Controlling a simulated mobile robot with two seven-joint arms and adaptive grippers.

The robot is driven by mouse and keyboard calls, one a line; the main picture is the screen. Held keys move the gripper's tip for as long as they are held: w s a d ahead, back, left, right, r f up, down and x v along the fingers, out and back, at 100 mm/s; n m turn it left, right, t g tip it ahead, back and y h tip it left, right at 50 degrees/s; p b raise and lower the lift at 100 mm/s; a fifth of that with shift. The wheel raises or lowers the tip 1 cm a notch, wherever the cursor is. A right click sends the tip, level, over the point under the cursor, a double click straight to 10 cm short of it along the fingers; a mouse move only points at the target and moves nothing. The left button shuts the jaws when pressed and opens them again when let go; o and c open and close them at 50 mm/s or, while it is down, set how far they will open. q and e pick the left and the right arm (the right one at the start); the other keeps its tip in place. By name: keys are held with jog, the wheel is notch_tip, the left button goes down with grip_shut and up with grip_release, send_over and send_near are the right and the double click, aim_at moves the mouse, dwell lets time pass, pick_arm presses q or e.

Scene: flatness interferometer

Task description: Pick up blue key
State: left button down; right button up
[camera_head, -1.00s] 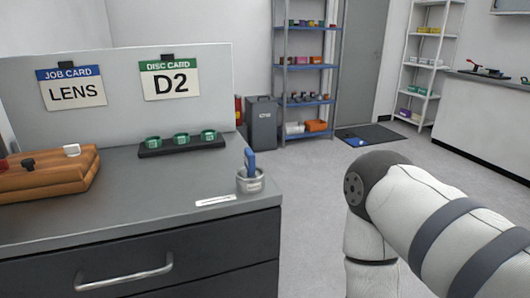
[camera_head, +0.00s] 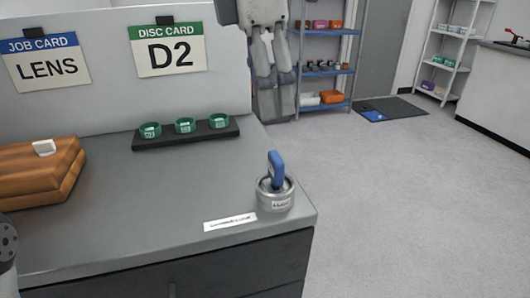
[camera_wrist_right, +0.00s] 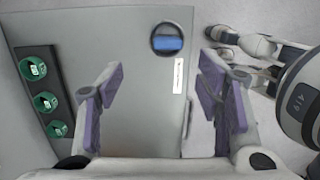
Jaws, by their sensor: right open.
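The blue key (camera_head: 276,168) stands upright in a round grey metal cup (camera_head: 275,200) near the right front corner of the grey bench top. In the right wrist view the blue key (camera_wrist_right: 168,43) shows from above, beyond the fingertips. My right gripper (camera_head: 270,62) hangs at the top of the head view, above and apart from the key. In the right wrist view my right gripper (camera_wrist_right: 162,75) is open, with nothing between its purple-padded fingers. My left gripper is out of view.
A dark tray (camera_head: 230,131) with three green rings sits at the back of the bench. A white label strip (camera_head: 230,222) lies beside the cup. A wooden box (camera_head: 35,177) is at the left. The bench's middle is bare.

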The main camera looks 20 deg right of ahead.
aim_at(276, 157)
jog(key=f, duration=0.3)
jog(key=s+d+f, duration=0.1)
jog(key=f, duration=0.7)
jog(key=shift+s+d, duration=0.15)
jog(key=shift+d, duration=0.05)
jog(key=c, duration=1.2)
